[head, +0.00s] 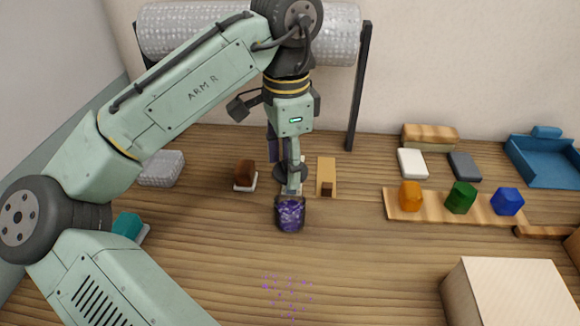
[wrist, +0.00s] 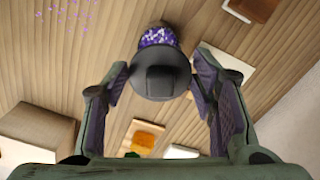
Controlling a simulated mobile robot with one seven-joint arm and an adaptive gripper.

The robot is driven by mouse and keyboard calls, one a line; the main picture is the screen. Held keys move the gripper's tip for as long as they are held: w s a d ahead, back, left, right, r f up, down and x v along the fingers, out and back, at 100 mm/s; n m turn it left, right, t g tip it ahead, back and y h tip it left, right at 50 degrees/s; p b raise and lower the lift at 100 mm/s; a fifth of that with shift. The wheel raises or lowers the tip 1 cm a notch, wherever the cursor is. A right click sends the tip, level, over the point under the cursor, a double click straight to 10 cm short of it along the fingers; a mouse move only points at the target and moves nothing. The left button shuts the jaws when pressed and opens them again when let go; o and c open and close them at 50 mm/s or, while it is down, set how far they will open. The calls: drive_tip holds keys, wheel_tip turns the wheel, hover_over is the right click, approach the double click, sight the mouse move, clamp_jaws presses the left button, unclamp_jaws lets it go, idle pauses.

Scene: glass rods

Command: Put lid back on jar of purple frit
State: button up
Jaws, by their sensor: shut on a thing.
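The jar of purple frit (head: 290,214) stands upright on the wooden table, in the middle of the head view. In the wrist view its purple contents (wrist: 158,36) show just beyond the lid. The dark round lid (wrist: 160,76) is between the fingers of my gripper (wrist: 161,82), which is shut on it. In the head view my gripper (head: 292,186) points down just above and behind the jar. A finger partly hides the lid there. The gap between lid and jar rim is hard to judge.
Purple specks (head: 285,286) lie on the table in front of the jar. A brown block on a white pad (head: 245,187) and a tan wooden piece (head: 326,176) stand close behind. A board (head: 435,208) with coloured pieces and a pale box (head: 510,292) are to the right.

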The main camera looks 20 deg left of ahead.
sight(286, 180)
drive_tip(key=shift+s+f+b, duration=0.1)
drive_tip(key=shift+f+b, duration=0.55)
drive_tip(key=shift+b, duration=0.1)
wheel_tip(286, 180, down, 3)
drive_tip(key=b, duration=0.3)
drive_tip(key=shift+r, duration=0.1)
wheel_tip(286, 180, down, 2)
drive_tip(key=shift+f+b, duration=0.1)
drive_tip(key=shift+b, duration=0.55)
drive_tip(key=shift+p, duration=0.9)
drive_tip(key=shift+f+p, duration=0.15)
drive_tip(key=shift+p, duration=0.6)
idle(1.5)
drive_tip(key=o, duration=1)
drive_tip(key=shift+c, duration=0.2)
drive_tip(key=shift+o, duration=0.5)
